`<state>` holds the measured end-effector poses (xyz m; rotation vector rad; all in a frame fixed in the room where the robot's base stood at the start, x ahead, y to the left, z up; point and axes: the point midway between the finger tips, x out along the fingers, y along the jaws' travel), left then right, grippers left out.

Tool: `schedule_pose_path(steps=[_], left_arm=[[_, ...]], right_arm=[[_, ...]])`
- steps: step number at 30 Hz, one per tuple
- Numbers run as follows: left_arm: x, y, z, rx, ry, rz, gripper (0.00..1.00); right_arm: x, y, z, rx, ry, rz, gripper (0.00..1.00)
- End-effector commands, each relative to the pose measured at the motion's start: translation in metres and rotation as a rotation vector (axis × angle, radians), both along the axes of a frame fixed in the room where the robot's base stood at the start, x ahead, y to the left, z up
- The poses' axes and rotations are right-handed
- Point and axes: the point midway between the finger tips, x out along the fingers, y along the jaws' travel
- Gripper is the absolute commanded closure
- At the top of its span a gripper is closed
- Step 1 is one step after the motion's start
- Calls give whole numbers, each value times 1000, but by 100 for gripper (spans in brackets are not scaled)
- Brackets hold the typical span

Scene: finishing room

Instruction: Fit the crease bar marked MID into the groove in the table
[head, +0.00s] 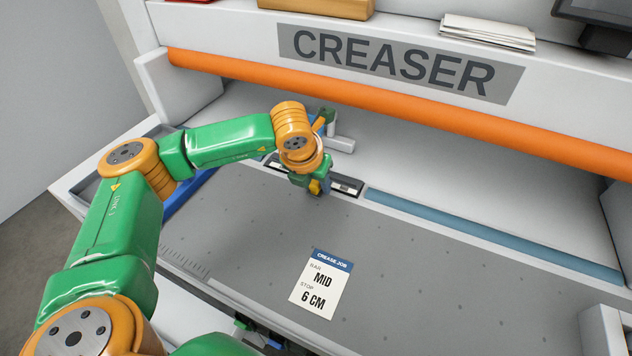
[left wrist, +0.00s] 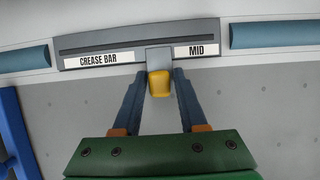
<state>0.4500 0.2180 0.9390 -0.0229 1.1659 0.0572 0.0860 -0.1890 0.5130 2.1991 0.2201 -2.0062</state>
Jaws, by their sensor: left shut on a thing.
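The crease bar marked MID (left wrist: 143,42) is a grey bar with white labels, a raised tab and a yellow knob (left wrist: 159,84). My left gripper (left wrist: 160,88) has its blue fingers shut on the knob, with the tab just above. In the head view my left gripper (head: 315,188) is over the bar (head: 347,185) and hides its middle. The bar lies in line with the table groove, between two blue strips. I cannot tell whether it is fully down. Small green and blue parts below the table's front edge may be my right gripper; its jaws cannot be made out.
Blue strips fill the line on the right (head: 480,234) and on the left (left wrist: 24,57). A job card (head: 321,285) reading MID and 6 CM lies on the grey table (head: 420,290). The orange roller (head: 400,108) spans above the back. The table's middle and right are clear.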

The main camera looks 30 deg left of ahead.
Motion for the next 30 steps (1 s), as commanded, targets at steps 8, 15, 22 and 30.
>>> schedule_pose_path(steps=[8,15,22,30], left_arm=[[0,0,-3,-1,-1,0,100],[0,0,-3,-1,-1,0,48],[0,0,-3,-1,-1,0,23],[-6,-1,12,-2,-5,-1,23]], right_arm=[[0,0,-7,0,0,0,50],[0,0,-6,0,0,0,50],[0,0,-6,0,0,0,50],[0,0,-13,0,0,0,50]])
